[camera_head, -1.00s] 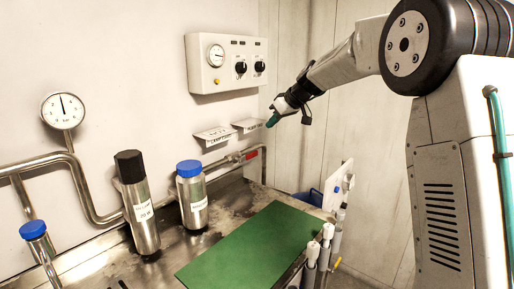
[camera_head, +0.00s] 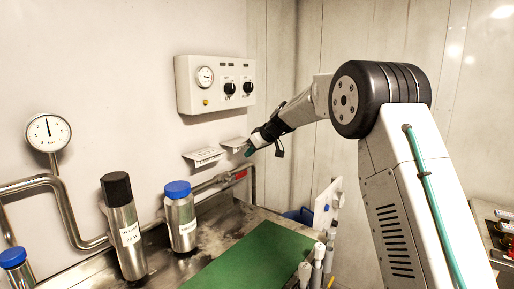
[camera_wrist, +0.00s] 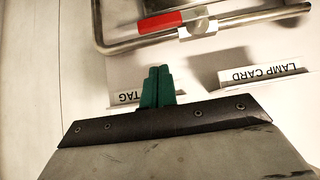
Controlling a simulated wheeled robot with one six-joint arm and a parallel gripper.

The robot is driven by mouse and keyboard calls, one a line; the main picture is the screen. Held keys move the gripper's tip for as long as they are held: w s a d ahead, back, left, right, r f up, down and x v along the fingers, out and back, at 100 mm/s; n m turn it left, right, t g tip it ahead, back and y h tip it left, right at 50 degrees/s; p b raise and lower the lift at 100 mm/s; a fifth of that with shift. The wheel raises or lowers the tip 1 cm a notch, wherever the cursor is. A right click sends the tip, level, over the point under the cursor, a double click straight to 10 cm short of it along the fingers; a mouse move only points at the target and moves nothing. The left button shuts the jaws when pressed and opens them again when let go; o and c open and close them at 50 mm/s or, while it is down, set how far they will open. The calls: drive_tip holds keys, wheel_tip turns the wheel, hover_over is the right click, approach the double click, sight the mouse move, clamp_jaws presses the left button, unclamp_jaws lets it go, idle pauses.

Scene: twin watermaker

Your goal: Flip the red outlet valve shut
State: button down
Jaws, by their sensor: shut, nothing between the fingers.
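The red outlet valve handle (camera_head: 240,175) sits on the steel pipe at the back right of the bench, below the small wall shelves. In the wrist view the red handle (camera_wrist: 160,22) lies along the pipe, with its pivot on the silver valve body (camera_wrist: 198,27). My gripper (camera_head: 249,151) is up by the right-hand shelf, above the handle and apart from it. In the wrist view its green fingers (camera_wrist: 157,86) are together and empty, over the TAG shelf, whose label they partly cover.
A LAMP CARD shelf (camera_head: 203,155) is beside the gripper. A control box (camera_head: 216,84) hangs above. Steel bottles with black (camera_head: 116,188) and blue caps (camera_head: 177,189) stand left on the bench. A green mat (camera_head: 240,258) lies clear in front. A pressure gauge (camera_head: 48,132) is at left.

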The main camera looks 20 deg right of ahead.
sight(238, 176)
wheel_tip(238, 176, down, 6)
drive_tip(key=w+a, duration=0.1)
drive_tip(key=shift+w+a, duration=0.15)
drive_tip(key=shift+w, duration=0.25)
drive_tip(key=shift+a+f, duration=0.1)
drive_tip(key=shift+f, duration=0.15)
